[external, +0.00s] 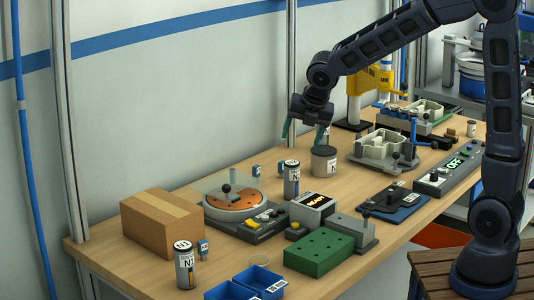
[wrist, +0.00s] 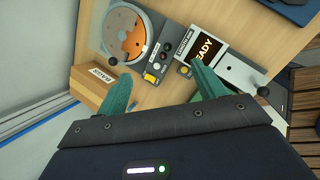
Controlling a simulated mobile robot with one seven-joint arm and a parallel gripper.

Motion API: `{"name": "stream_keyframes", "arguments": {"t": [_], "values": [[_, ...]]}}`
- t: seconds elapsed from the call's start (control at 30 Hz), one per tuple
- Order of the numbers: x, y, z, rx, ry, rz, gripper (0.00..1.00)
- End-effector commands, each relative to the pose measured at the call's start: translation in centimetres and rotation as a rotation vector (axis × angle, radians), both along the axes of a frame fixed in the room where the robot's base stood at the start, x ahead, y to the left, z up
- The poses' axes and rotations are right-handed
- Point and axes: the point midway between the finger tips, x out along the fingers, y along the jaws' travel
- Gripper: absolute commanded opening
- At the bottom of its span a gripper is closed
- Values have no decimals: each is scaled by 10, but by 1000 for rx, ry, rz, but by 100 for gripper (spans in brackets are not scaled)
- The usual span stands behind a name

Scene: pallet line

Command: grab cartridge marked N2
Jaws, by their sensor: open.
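Three grey cylinders with white labels stand upright on the table in the external view. One is at the front left (external: 185,268), one is in the middle beside the round-dish device (external: 291,180), and a wider, dark-topped one is further back (external: 324,162). Their labels seem to start with N, but I cannot read the digits surely, so I cannot tell which is N2.
A cardboard box (external: 160,228) stands at the left. The round-dish device (external: 235,202), a box with a lit READY display (external: 314,203), a green block (external: 320,252) and blue bins (external: 262,281) crowd the front. A control panel reading OFF (external: 447,171) lies at the right.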

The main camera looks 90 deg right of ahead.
Motion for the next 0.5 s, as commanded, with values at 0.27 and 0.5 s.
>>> {"name": "stream_keyframes", "arguments": {"t": [0.27,0.5], "values": [[2,-107,-60,-75,151,300,69],[-7,-165,-96,-113,231,485,69]]}}
